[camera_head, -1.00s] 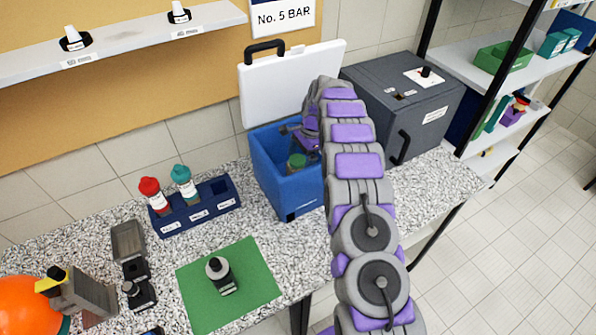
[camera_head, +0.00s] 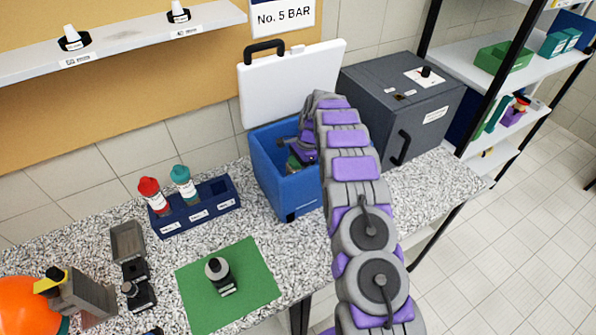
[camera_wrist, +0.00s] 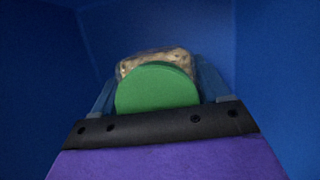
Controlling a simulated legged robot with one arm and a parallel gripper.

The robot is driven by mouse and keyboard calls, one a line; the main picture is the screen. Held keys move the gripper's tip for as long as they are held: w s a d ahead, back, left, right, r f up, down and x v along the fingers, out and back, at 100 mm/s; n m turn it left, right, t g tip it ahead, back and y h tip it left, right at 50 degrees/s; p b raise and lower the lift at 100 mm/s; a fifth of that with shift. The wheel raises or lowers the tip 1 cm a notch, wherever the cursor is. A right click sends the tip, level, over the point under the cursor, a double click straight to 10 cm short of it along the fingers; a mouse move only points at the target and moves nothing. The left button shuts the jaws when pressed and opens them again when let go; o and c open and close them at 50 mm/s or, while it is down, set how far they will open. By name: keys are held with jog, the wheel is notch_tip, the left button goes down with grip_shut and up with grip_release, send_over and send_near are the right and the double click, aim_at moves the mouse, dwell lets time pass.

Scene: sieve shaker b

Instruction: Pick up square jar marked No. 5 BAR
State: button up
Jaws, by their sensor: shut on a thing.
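The jar (camera_wrist: 157,90) shows in the wrist view with a round green lid and a clear, squarish body with pale contents behind it. No label on it can be read. My gripper (camera_wrist: 157,92) is shut on this jar, with a bluish finger on each side of it. The jar and gripper are down inside the blue box (camera_head: 287,199), whose white lid (camera_head: 292,84) stands open. In the head view my gripper is mostly hidden by my arm and the box wall, with a bit of green (camera_head: 296,162) beside it. A sign (camera_head: 282,14) on the wall reads "No. 5 BAR".
A dark grey cabinet (camera_head: 425,110) stands close right of the box. A navy rack (camera_head: 221,192) with red-capped and teal-capped bottles is to the left. A green mat (camera_head: 254,282) with a dark bottle lies in front. Blue walls surround my gripper closely.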

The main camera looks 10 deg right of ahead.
jog(key=shift+a, duration=0.25)
jog(key=c, duration=0.6)
jog(key=shift+c, duration=0.2)
